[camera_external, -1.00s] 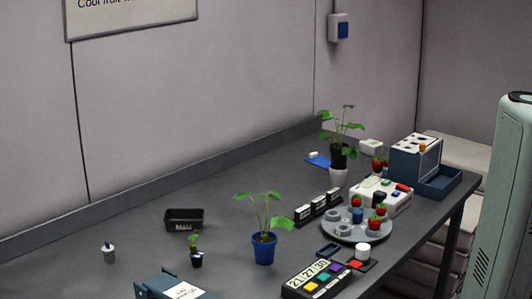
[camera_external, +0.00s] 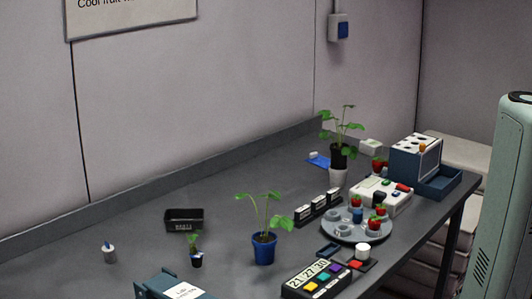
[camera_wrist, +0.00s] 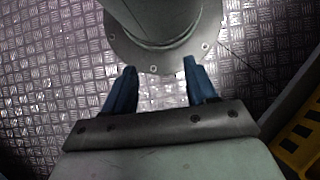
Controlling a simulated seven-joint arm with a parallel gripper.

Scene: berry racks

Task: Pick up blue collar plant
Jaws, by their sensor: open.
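In the external view, a leafy plant stands upright in a blue pot (camera_external: 264,250) near the middle of the table. A small seedling in a dark pot (camera_external: 197,260) stands to its left. A taller plant (camera_external: 338,155) rises from a black pot above a white holder further back. I cannot make out a distinct blue collar on any of them. In the wrist view my gripper (camera_wrist: 160,66) has its two blue fingers apart with nothing between them. It faces a round bolted flange above metal tread plate, away from the plants.
A round grey tray (camera_external: 342,238) with cups and strawberries stands right of the blue pot. A button panel (camera_external: 316,281), a black bin (camera_external: 184,220) and a small bottle (camera_external: 109,254) are also on the table. Its left part is mostly clear. A yellow crate (camera_wrist: 300,145) shows in the wrist view.

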